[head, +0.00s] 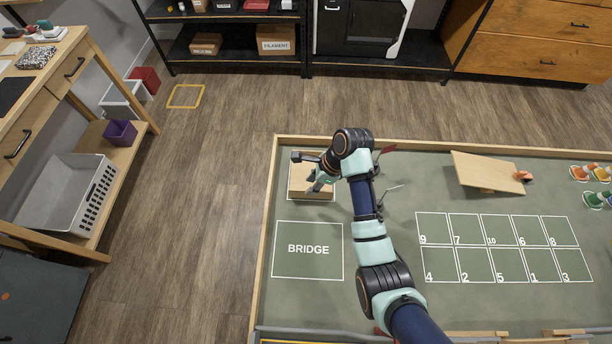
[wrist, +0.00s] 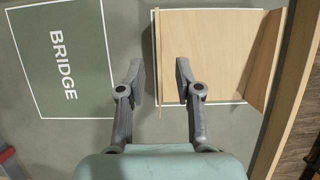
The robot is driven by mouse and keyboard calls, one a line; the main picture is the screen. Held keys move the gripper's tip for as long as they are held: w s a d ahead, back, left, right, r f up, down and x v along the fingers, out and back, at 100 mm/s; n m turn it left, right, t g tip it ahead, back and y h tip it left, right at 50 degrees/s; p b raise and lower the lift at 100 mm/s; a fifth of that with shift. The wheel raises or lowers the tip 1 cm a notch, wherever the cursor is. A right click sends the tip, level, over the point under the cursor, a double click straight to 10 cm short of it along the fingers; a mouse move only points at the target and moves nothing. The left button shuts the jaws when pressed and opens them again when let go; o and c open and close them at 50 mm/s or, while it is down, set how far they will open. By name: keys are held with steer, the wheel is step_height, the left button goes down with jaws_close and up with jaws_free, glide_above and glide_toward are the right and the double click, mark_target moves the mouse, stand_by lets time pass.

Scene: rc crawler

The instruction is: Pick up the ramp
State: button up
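The ramp appears to be the light wooden piece (head: 312,193) in a white-outlined square at the top left corner of the green play table, partly hidden by my arm in the head view. In the wrist view the ramp (wrist: 220,50) shows a broad flat board, a thin rim along its left edge and a raised panel at its right end. My gripper (head: 317,183) is at the ramp's near side. In the wrist view my gripper (wrist: 160,82) is open, its two fingers apart on either side of the thin left rim. I cannot tell whether they touch it.
The empty BRIDGE square (head: 308,264) lies just below the ramp in the head view. A tilted wooden board (head: 487,172) stands farther right, above the numbered grid (head: 503,247). A low wooden border (head: 264,255) rims the table; in the wrist view it runs close beside the ramp.

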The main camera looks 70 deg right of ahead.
steer(key=shift+x, duration=2.6)
steer(key=shift+a, duration=0.1)
jaws_close()
